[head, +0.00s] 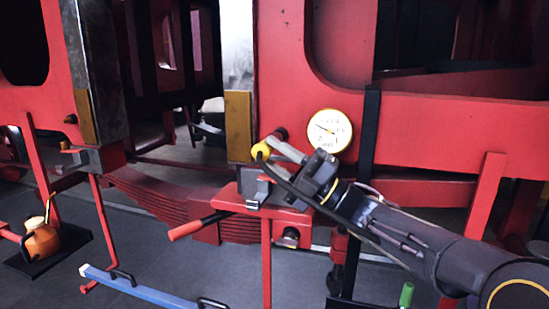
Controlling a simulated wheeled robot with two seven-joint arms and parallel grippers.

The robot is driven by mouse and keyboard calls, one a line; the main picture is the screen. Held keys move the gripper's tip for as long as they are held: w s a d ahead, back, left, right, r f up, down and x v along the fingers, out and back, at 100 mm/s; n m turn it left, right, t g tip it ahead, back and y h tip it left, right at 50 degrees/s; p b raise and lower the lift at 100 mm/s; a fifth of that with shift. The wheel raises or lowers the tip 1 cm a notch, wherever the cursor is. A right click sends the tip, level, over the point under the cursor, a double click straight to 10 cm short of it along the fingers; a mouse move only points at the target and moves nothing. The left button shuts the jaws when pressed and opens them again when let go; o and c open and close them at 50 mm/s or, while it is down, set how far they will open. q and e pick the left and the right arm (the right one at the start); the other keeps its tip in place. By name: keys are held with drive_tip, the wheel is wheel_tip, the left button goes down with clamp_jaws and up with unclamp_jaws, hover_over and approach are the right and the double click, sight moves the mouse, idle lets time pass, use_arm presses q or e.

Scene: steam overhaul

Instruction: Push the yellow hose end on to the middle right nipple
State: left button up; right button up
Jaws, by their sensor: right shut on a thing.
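The yellow hose end (261,151) is at the centre of the head view, in front of the red frame beside a brass-coloured block. My right gripper (275,150) comes in from the lower right and is shut on the hose, close behind the yellow end. The black hose (290,189) trails back along my right arm. The middle right nipple cannot be made out; whether the yellow end touches it cannot be told. My left gripper is not in view.
A white pressure gauge (329,130) sits just right of my gripper. A red stand (262,201) with a red-handled tool is below. A brass block (238,125) is left. An orange can (41,241) and blue bar (140,288) are lower left.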

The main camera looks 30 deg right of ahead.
drive_tip(key=shift+w+d+b, duration=0.3)
drive_tip(key=shift+w+d, duration=0.45)
drive_tip(key=shift+d, duration=0.1)
drive_tip(key=o, duration=1.2)
drive_tip(key=shift+c, duration=0.2)
drive_tip(key=shift+w, duration=0.1)
